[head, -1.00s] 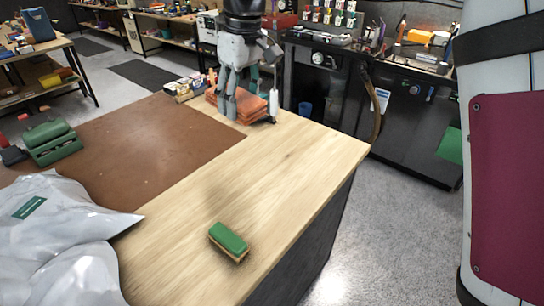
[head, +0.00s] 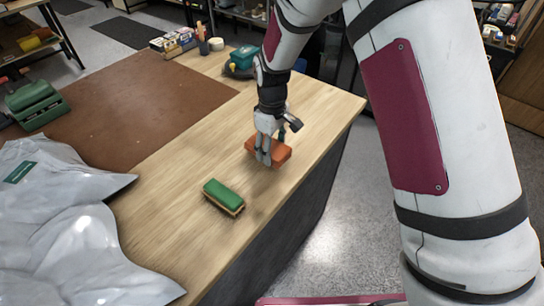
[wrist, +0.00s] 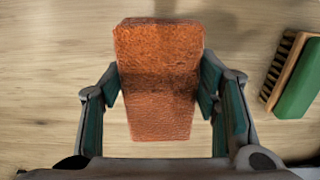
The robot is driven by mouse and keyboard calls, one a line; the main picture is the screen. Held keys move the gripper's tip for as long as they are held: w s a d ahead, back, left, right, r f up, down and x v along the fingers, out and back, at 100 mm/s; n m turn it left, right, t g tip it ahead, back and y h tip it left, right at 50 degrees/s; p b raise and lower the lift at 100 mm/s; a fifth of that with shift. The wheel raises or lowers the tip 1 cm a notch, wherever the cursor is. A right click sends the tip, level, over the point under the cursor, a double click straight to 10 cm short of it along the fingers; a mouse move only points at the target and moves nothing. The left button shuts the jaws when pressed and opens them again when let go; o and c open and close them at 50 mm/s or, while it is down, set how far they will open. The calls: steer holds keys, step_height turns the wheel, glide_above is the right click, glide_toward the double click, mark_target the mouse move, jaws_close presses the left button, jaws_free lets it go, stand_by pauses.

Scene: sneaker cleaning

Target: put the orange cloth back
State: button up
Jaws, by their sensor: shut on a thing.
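The orange cloth (head: 268,151) is a folded, rough-textured block. It also shows in the wrist view (wrist: 158,80), upright in the picture between the two fingers. My gripper (head: 266,158) is shut on it, with one finger on each side in the wrist view (wrist: 160,90). The cloth is over the bare wood near the right edge of the table, just beyond the green brush. Whether its underside touches the wood cannot be told.
A green-backed brush (head: 223,196) lies close by on the wooden table (head: 170,190); it also shows at the right in the wrist view (wrist: 298,75). A brown mat (head: 130,105), a silvery bag (head: 60,220) and a teal tool (head: 240,62) are farther off. Bare wood surrounds the cloth.

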steer(key=shift+f, duration=2)
steer(key=o, duration=1.1)
steer(key=shift+f, duration=0.15)
